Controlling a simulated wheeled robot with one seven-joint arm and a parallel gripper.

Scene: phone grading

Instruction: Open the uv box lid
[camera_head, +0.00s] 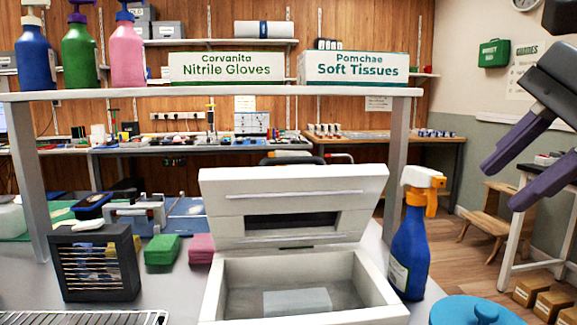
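The white UV box (381,296) stands on the table at the bottom centre. Its lid (230,213) is raised and leans back, so the grey interior shows. A pale grey block (297,302) is inside on the floor of the box. My gripper (500,188) is at the upper right, above and to the right of the box and clear of the lid. Its two purple fingers are apart with nothing between them.
A blue spray bottle (409,245) with an orange trigger stands close to the box's right side. A blue round lid (475,311) is at the lower right. A black slotted rack (97,265), green sponges (162,251) and a pink sponge (201,248) are left. A shelf (215,94) spans above.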

